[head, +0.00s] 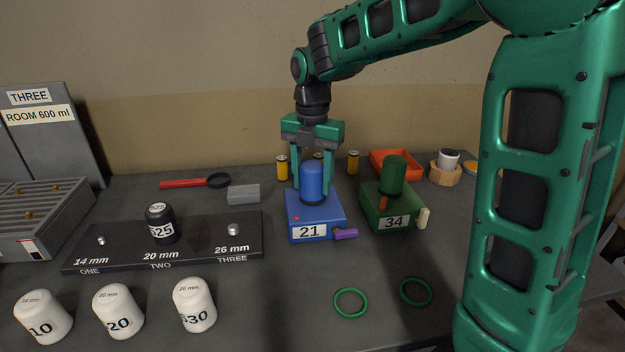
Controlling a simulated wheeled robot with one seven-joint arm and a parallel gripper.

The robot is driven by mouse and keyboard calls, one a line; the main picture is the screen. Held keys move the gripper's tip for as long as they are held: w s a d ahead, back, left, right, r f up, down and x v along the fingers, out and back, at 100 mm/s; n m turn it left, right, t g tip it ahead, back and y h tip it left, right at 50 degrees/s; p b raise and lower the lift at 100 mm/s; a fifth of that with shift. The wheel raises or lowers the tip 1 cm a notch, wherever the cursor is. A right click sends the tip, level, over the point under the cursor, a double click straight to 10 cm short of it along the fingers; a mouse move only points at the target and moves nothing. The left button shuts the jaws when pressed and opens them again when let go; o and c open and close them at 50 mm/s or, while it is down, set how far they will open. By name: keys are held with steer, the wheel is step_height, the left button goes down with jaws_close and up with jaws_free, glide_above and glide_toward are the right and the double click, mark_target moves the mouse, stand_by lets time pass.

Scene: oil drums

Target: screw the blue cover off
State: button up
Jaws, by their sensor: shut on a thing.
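The blue cover (313,178) is a rounded upright cylinder on top of the blue box (309,231) labelled 21. My gripper (313,184) points straight down over it. Its two green fingers are shut on the blue cover, one on each side. The cover sits upright on the box; whether it has turned or lifted cannot be told. A purple lever (346,235) sticks out at the box's lower right.
A green box (376,217) labelled 34 with a green cover stands close on the right. An orange tray (393,160) and yellow cylinders (353,161) stand behind.

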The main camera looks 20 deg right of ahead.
steer(key=shift+r, duration=0.1)
steer(key=n, duration=0.6)
stand_by(0.3)
steer(key=o, duration=1.2)
steer(key=shift+o, duration=0.2)
